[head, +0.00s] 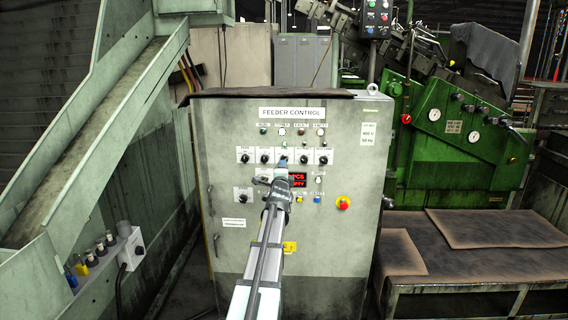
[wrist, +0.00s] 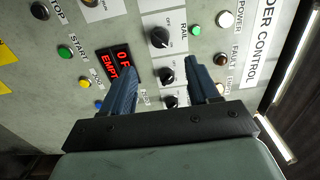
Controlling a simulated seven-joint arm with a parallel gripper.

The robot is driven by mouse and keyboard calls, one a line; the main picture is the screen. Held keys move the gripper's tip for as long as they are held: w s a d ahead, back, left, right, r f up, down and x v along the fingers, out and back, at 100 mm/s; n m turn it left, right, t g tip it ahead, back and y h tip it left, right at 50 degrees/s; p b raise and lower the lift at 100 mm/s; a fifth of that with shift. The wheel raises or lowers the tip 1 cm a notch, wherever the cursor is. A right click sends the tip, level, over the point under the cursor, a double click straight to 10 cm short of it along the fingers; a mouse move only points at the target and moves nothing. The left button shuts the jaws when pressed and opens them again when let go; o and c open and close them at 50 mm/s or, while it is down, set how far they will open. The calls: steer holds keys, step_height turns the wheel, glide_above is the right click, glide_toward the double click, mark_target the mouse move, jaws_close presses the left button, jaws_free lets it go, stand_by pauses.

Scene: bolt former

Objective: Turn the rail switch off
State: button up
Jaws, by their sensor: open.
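The rail switch is a black rotary knob (wrist: 160,37) on a white plate marked RAIL in the wrist view, where the panel appears turned sideways. A small green lamp (wrist: 196,30) is beside it. I cannot tell the knob's setting for sure. In the wrist view the rail knob shows just past the fingertips. I see no contact.
The grey feeder control cabinet (head: 225,265) carries neighbouring knobs (wrist: 167,75), a red display (head: 297,180), buttons and a red emergency stop (head: 343,202). A metal chute (head: 95,130) is at left. A green machine (head: 470,150) and a bench (head: 460,275) are at right.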

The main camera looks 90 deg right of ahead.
steer(key=d, duration=1.1)
steer(key=c, duration=1)
